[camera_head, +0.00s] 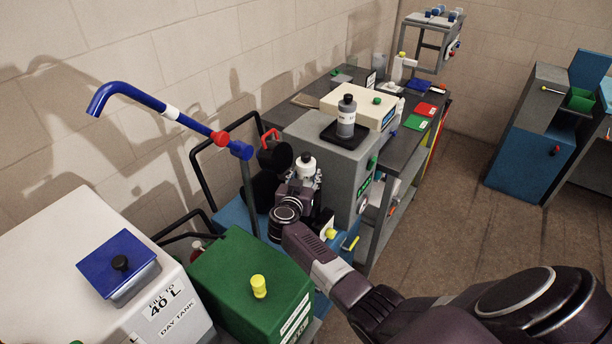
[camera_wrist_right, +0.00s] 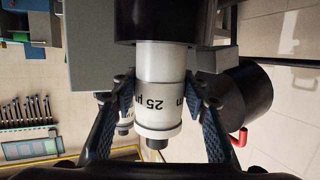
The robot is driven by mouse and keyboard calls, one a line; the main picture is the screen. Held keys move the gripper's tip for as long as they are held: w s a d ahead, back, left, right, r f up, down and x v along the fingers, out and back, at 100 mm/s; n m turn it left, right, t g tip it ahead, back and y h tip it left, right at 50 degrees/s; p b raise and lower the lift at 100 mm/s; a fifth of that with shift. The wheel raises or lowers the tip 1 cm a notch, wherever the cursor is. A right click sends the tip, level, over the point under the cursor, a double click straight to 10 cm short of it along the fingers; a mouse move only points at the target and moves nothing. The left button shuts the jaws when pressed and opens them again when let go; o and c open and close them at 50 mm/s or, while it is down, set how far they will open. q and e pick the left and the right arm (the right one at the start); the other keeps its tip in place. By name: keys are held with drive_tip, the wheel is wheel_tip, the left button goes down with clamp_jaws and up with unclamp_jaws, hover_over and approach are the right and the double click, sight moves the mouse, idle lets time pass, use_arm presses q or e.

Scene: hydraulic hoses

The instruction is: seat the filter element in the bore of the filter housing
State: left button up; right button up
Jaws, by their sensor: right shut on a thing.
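The filter element (camera_wrist_right: 158,105), a white cylinder marked "25 µm" with a dark knob at one end, is between the fingertips of my right gripper (camera_wrist_right: 158,88). In the head view the white element (camera_head: 306,163) shows knob end up, and my right gripper (camera_head: 304,183) is around it. In the wrist view the element's other end meets the rim of a black cylinder (camera_wrist_right: 166,22), which looks like the filter housing. The two look roughly in line. I cannot tell how far the element is inside. In the head view my gripper hides that spot. My left gripper is out of view.
A black cylinder with a red handle (camera_wrist_right: 242,98) is close beside the element. A blue pipe (camera_head: 170,113) and green tank (camera_head: 248,285) are at left and front.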

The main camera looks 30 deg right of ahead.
sight(306, 184)
drive_tip(key=shift+r, duration=1.3)
drive_tip(key=shift+f+b, duration=1.45)
drive_tip(key=shift+f, duration=1.4)
idle(0.3)
drive_tip(key=o, duration=1.5)
drive_tip(key=shift+s+f, duration=0.1)
drive_tip(key=shift+c, duration=0.2)
drive_tip(key=shift+s+f, duration=0.1)
drive_tip(key=shift+f, duration=0.05)
drive_tip(key=shift+a, duration=0.15)
drive_tip(key=shift+s+a, duration=0.2)
drive_tip(key=r+v, duration=0.1)
drive_tip(key=v, duration=1)
